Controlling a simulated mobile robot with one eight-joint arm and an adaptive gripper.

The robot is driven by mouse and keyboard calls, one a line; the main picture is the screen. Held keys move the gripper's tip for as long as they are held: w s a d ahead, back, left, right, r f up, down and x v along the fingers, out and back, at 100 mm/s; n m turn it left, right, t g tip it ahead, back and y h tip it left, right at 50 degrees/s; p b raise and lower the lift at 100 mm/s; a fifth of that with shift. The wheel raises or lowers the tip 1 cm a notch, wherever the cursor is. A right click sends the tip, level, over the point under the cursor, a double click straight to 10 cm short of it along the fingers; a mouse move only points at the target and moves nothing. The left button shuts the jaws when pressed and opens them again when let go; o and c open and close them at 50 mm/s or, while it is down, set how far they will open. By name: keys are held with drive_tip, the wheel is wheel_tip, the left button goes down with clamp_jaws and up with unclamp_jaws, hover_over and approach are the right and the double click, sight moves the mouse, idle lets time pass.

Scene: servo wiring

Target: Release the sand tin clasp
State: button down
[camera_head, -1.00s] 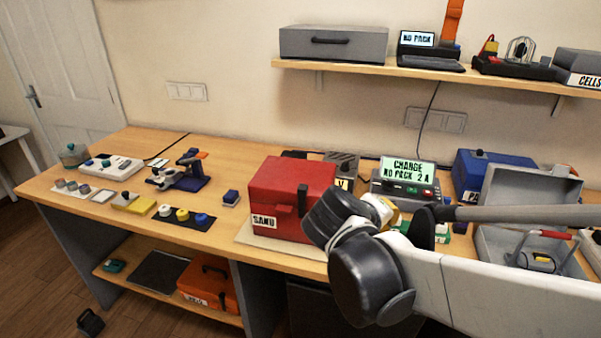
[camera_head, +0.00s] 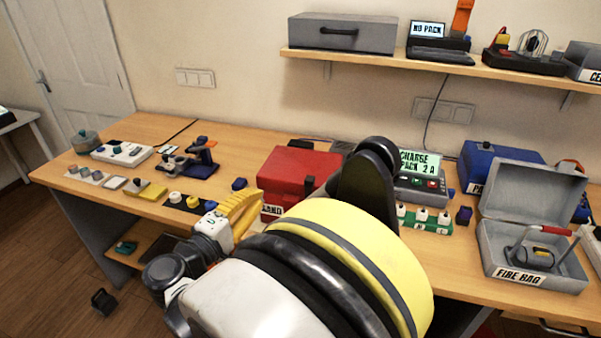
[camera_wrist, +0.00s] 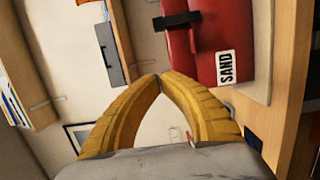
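The red sand tin (camera_head: 295,168) stands on the bench with its lid down. My arm covers part of its front and its SAND label. Its dark clasp (camera_head: 309,185) shows on the front beside my arm. In the wrist view the tin (camera_wrist: 223,30) is at the upper right, turned sideways, with the black clasp (camera_wrist: 178,20) sticking out from it. My gripper (camera_wrist: 160,76) has its yellow fingertips together, with nothing seen between them. The tips are apart from the clasp. In the head view my gripper (camera_head: 255,197) is in front of the tin's left side.
A charger (camera_head: 420,180) with a lit screen stands right of the tin, behind a green block (camera_head: 428,221). An open grey fire bag box (camera_head: 530,272) is farther right. Small tools and trays, including a blue press (camera_head: 200,160), lie to the left. A shelf (camera_head: 330,56) hangs above.

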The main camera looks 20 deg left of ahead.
sight(306, 179)
drive_tip(key=b+x, duration=0.2)
drive_tip(key=x, duration=0.7)
drive_tip(key=shift+w+f+b, duration=0.15)
drive_tip(key=shift+w+b, duration=0.05)
drive_tip(key=shift+b, duration=0.2)
drive_tip(key=d, duration=0.1)
drive_tip(key=d+b, duration=0.1)
drive_tip(key=d, duration=0.1)
drive_tip(key=shift+w+d, duration=0.1)
drive_tip(key=shift+w, duration=0.25)
drive_tip(key=shift+d, duration=0.45)
drive_tip(key=shift+w+d, duration=0.15)
drive_tip(key=shift+d, duration=1.35)
drive_tip(key=shift+a, duration=0.15)
